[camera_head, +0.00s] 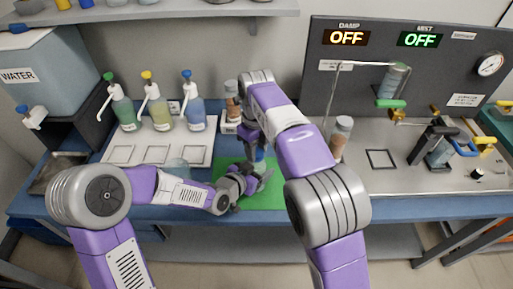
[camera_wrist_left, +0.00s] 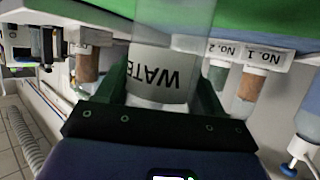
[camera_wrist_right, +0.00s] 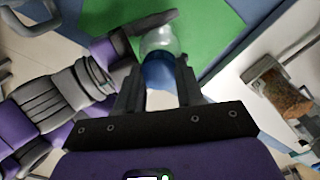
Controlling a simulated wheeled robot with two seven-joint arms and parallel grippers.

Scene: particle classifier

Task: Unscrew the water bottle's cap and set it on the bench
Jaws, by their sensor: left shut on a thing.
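The water bottle (camera_wrist_left: 165,72) has a white WATER label and clear walls. My left gripper (camera_wrist_left: 152,92) is shut on it, with a dark finger on each side. In the head view my left gripper (camera_head: 250,183) is low over the green mat, partly hidden. My right gripper (camera_wrist_right: 160,78) is above the bottle, its fingers on both sides of the blue cap (camera_wrist_right: 158,72). In the right wrist view I cannot tell whether the fingers press on the cap. The clear part of the bottle shows beyond it.
Several pump bottles (camera_head: 158,112) stand on a white tray at the left, beside a water tank (camera_head: 55,75). Brown-filled vials stand at the mat's back (camera_head: 232,100) and right (camera_head: 341,138). A grey panel (camera_head: 320,100) stands at the right. The green mat (camera_head: 264,197) is partly free.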

